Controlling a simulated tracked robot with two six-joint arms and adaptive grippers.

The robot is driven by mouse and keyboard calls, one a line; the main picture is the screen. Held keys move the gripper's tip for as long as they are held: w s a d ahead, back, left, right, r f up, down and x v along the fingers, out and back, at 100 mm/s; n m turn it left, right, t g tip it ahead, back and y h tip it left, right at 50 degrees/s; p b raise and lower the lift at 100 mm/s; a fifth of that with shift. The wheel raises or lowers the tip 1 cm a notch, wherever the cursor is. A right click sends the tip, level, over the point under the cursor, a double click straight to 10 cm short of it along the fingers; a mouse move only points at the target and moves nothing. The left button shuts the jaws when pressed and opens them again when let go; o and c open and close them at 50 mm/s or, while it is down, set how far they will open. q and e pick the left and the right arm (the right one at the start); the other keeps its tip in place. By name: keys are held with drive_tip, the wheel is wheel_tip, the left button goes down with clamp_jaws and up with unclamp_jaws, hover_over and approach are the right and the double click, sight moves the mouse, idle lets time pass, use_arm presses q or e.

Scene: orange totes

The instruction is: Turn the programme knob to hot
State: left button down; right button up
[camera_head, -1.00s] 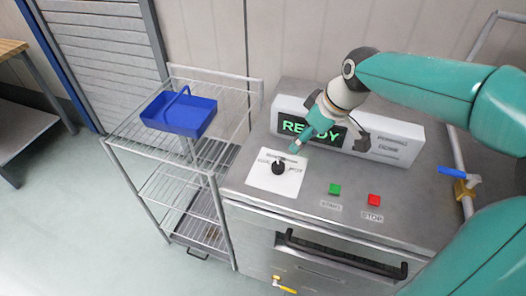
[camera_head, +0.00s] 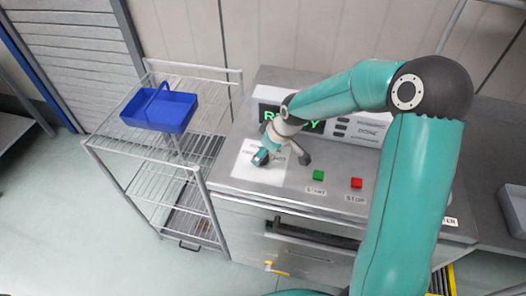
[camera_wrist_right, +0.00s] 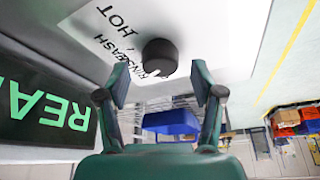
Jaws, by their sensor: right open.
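The black round programme knob (camera_wrist_right: 160,56) stands on a white label plate (camera_wrist_right: 208,40) in the right wrist view. The word HOT is printed on the plate, to the knob's upper left there; smaller lettering lies closer to the knob. A small light mark shows at the knob's lower edge. My right gripper (camera_wrist_right: 158,84) is open and empty, its two fingers apart with the knob ahead of the gap. In the head view the right gripper (camera_head: 281,158) is over the plate (camera_head: 245,172) and largely covers the knob. My left gripper is not in view.
The machine's lit display (camera_head: 270,114) is partly behind my right arm. Green (camera_head: 318,175) and red (camera_head: 356,183) buttons are right of the plate. A wire rack (camera_head: 150,152) with a blue basket (camera_head: 160,110) stands left of the machine.

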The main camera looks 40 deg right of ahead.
drive_tip(key=shift+w+a+f, duration=0.1)
drive_tip(key=shift+w+f, duration=0.1)
drive_tip(key=shift+f, duration=0.4)
